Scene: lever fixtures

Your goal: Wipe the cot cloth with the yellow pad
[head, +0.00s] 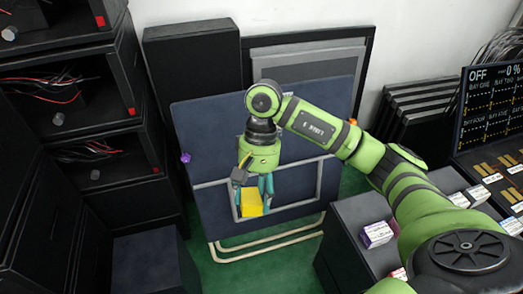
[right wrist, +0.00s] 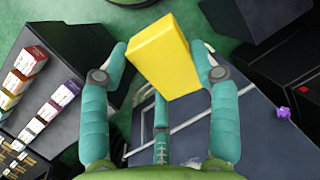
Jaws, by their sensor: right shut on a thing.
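The yellow pad (head: 252,203) is a plain block low in front of the cot cloth. My right gripper (head: 254,190) is shut on it and points downward. In the right wrist view the pad (right wrist: 160,60) sits between the teal fingertips of the gripper (right wrist: 162,52). The cot cloth (head: 205,130) is a dark navy panel standing tilted on a pale tube frame. My arm and gripper hide part of it. It also shows behind the fingers in the right wrist view (right wrist: 187,118). I cannot tell whether the pad touches the cloth. My left gripper is out of view.
Black shelves with wires (head: 75,95) stand at the left. A dark cabinet with small boxes (head: 377,235) stands at the right, near a display board (head: 490,100). Framed panels (head: 310,55) lean on the back wall. Green floor (head: 255,272) shows below the cot.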

